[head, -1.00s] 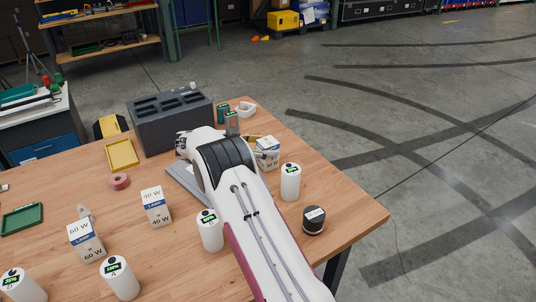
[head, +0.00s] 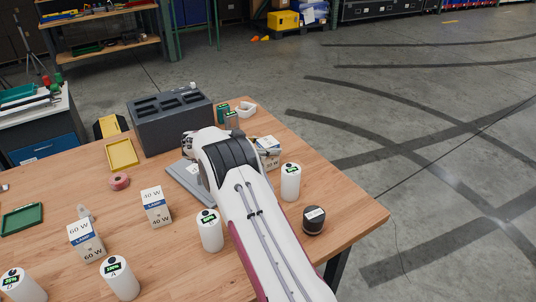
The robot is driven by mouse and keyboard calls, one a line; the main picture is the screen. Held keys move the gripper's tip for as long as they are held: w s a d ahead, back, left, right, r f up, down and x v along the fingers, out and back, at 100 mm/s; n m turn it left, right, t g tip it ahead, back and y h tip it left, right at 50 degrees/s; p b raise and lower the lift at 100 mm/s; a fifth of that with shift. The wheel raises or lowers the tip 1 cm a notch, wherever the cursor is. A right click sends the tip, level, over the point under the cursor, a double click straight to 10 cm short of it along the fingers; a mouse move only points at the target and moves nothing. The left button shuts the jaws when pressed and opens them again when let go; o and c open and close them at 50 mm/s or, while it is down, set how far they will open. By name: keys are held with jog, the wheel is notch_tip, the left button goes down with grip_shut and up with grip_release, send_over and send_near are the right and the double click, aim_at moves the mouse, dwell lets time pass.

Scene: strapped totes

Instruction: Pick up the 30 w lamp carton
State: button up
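A white lamp carton with a blue band (head: 268,150) stands at the right rear of the wooden table, just past my arm. My arm covers its left part, and its wattage print is too small and covered to read surely. Two other lamp cartons stand at the left front: one marked 40 W (head: 155,206) and one marked 60 W (head: 85,240). My gripper is mostly hidden behind my white wrist, close to the partly covered carton. I cannot see its fingertips clearly, nor whether it touches the carton.
A dark slotted block (head: 173,122) stands at the back. White cylinders stand at right (head: 290,182), centre (head: 210,230) and front left (head: 120,278). A dark round jar (head: 313,220) is near the right edge. A grey flat piece (head: 187,180) lies beside my arm.

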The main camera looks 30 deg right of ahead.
jog(key=shift+r, duration=0.15)
jog(key=shift+r, duration=4.9)
